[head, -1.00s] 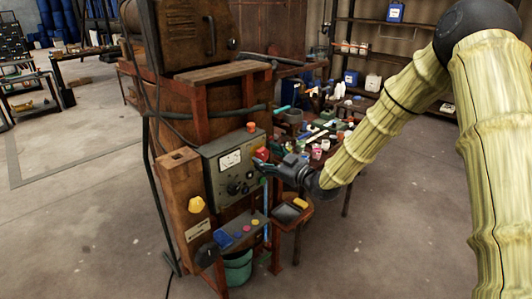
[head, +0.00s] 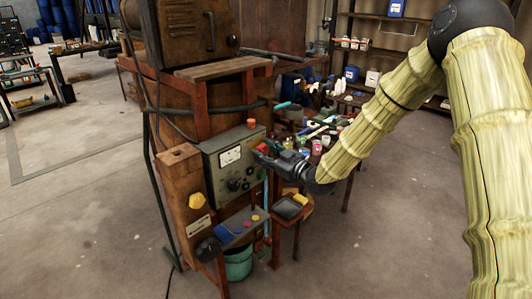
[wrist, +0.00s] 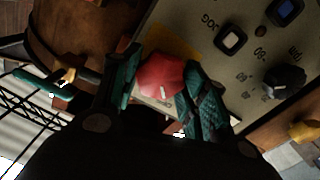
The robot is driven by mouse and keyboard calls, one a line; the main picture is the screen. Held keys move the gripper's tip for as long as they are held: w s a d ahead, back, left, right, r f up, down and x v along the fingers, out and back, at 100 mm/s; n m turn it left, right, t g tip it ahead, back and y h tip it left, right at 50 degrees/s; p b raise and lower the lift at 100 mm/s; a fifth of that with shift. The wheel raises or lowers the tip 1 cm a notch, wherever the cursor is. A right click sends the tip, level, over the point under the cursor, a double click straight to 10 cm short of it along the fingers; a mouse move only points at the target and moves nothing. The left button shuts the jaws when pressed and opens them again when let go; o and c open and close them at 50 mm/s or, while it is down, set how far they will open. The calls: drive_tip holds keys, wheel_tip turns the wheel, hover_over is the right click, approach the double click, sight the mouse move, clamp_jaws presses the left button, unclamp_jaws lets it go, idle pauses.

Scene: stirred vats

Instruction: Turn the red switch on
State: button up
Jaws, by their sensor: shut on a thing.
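The red switch (wrist: 161,77) is a faceted red knob on a grey-green control panel (wrist: 180,22). In the wrist view it sits between the two teal fingers of my gripper (wrist: 160,88), one on each side. My gripper is shut on it, and the fingers hide its sides. In the head view my gripper (head: 264,152) reaches the right side of the panel (head: 216,170), largely covering the switch (head: 262,147). The knob's exact turn angle is hard to tell.
The panel also carries a dial meter (head: 230,156) and dark knobs (head: 234,184). A cluttered table stands behind my gripper. Open floor lies at the right.

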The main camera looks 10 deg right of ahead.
drive_tip(key=shift+m, duration=0.3)
drive_tip(key=m+b, duration=0.2)
drive_tip(key=m, duration=0.1)
drive_tip(key=shift+w+d+m+b, duration=0.1)
drive_tip(key=shift+d+m+b, duration=0.05)
drive_tip(key=shift+m+b, duration=0.25)
drive_tip(key=m+b, duration=0.1)
drive_tip(key=m, duration=0.3)
drive_tip(key=shift+m+b, duration=0.3)
drive_tip(key=shift+b, duration=0.1)
drive_tip(key=m+b, duration=0.2)
drive_tip(key=m, duration=0.2)
drive_tip(key=shift+d+m, duration=0.1)
drive_tip(key=shift+m, duration=0.2)
drive_tip(key=m+b, duration=0.2)
drive_tip(key=m, duration=0.2)
drive_tip(key=shift+w+m, duration=0.1)
drive_tip(key=shift+m, duration=0.2)
drive_tip(key=o, duration=1)
drive_tip(key=shift+o, duration=0.2)
